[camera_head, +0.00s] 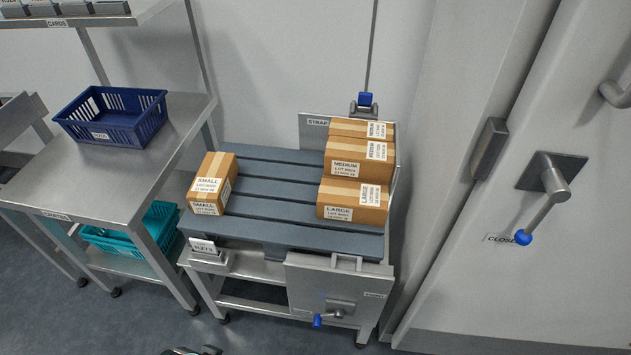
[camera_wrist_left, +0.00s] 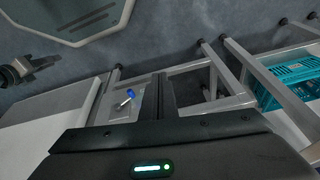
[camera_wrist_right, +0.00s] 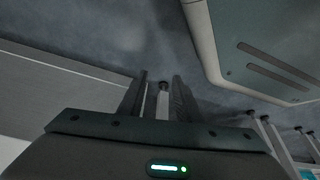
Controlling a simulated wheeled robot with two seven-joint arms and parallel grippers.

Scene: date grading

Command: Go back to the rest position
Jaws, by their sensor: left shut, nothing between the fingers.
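My left gripper (camera_wrist_left: 158,98) shows in the left wrist view with its fingers together and nothing held. My right gripper (camera_wrist_right: 160,98) shows in the right wrist view with its two fingers apart. Nothing is between them; a stand leg shows far behind the gap. Both hang over the dark floor, clear of the furniture as far as the views show. In the head view, neither gripper can be made out clearly; only a small dark piece shows at the bottom edge.
A slatted pallet (camera_head: 270,211) on a metal stand bears a SMALL carton (camera_head: 213,182), a LARGE carton (camera_head: 350,201) and MEDIUM cartons (camera_head: 357,160). A blue crate (camera_head: 112,118) stands on the left table. A closed door (camera_head: 520,150) is right. Floor in front is clear.

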